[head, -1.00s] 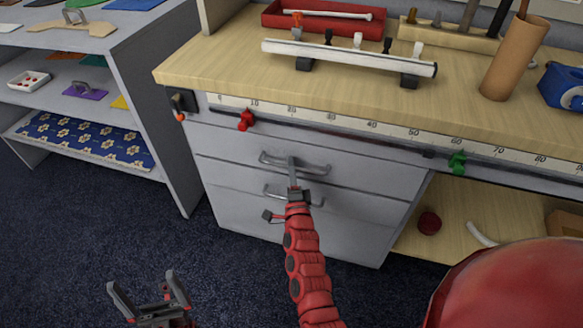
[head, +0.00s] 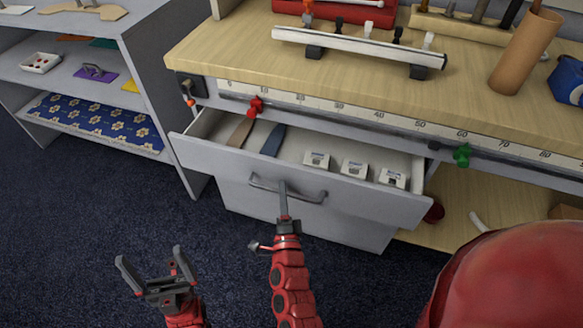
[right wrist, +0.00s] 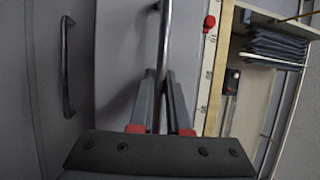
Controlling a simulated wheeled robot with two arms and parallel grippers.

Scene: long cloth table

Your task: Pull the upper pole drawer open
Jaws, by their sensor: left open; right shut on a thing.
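The upper drawer (head: 295,177) of the grey unit under the bench stands pulled out, its inside showing from above. It holds a brown flat piece (head: 241,132), a blue one (head: 273,140) and several small white blocks (head: 354,169). My right gripper (head: 284,190) is shut on the bar handle (head: 312,196) of this drawer. In the right wrist view the handle (right wrist: 163,50) runs between the two fingers (right wrist: 160,100). A second handle (right wrist: 67,65) shows at the left there. My left gripper (head: 152,260) is open and empty, low over the floor, apart from the drawer.
The wooden bench top (head: 230,60) above carries a white rail (head: 350,50) and a cardboard tube (head: 525,50). A ruler strip with a red clamp (head: 255,107) and a green clamp (head: 462,155) runs along its front. Grey shelves (head: 150,70) stand left. Dark carpet (head: 80,220) is clear.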

